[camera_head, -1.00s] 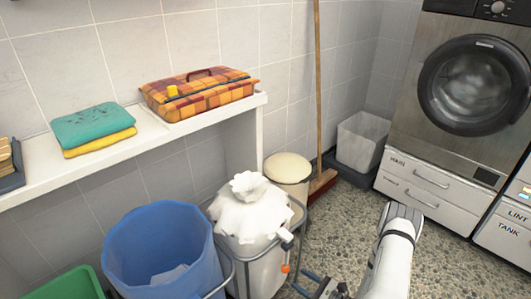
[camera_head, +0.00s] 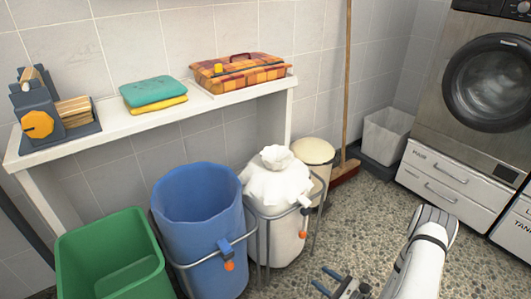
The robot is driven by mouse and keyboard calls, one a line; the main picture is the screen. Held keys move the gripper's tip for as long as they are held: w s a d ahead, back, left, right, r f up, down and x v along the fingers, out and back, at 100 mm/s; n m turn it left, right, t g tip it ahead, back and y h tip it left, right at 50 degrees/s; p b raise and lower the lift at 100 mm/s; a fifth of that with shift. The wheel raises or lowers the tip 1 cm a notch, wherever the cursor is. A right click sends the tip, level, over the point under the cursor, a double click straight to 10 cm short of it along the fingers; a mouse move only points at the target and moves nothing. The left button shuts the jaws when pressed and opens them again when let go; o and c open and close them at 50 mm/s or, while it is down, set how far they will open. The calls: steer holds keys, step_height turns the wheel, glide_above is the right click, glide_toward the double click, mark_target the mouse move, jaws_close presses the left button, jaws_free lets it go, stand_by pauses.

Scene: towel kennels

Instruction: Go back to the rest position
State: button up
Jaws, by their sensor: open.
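My arm (camera_head: 425,255) shows at the lower right of the head view, over the speckled floor. My gripper (camera_head: 328,282) is at the bottom edge, right of the white bag-lined bin. Its two dark fingers are apart and I see nothing between them. The rest of the gripper is partly cut off by the frame.
A green bin (camera_head: 112,252), a blue bin (camera_head: 200,225) and a white bag-lined bin (camera_head: 277,200) stand in front of a white shelf (camera_head: 150,122). Folded towels (camera_head: 155,92) and a plaid case (camera_head: 240,72) lie on it. A washer (camera_head: 480,90) stands right. Floor (camera_head: 375,205) is bare between.

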steer(key=s+a+r+n+g+p, duration=0.1)
steer(key=a+r+n+g+p, duration=0.3)
steer(key=r, duration=0.8)
steer(key=s+a+r+n+g+p, duration=0.2)
steer(key=r+n+g+p, duration=0.3)
steer(key=r, duration=0.8)
steer(key=s+a+r+n+g+p, duration=0.15)
steer(key=r+n+g+p, duration=0.35)
steer(key=r, duration=0.7)
steer(key=s+d+r+n+t+h+p, duration=0.1)
steer(key=s+r+n+h+p, duration=0.3)
steer(key=r, duration=0.6)
steer(key=s+r+n+t+h+p, duration=0.2)
steer(key=s+r+n+h+p, duration=0.2)
steer(key=r, duration=0.7)
steer(key=s+d+r+n+t+h+p, duration=0.1)
steer(key=s+r+n+h+p, duration=0.2)
steer(key=r, duration=0.8)
steer(key=n+h+p, duration=0.1)
steer(key=h+p, duration=0.1)
steer(key=shift+s+d+r+t+p, duration=0.2)
steer(key=shift+s+d+t+p, duration=0.1)
steer(key=shift+s+d, duration=0.1)
steer(key=shift+c, duration=0.6)
steer(key=shift+c, duration=0.7)
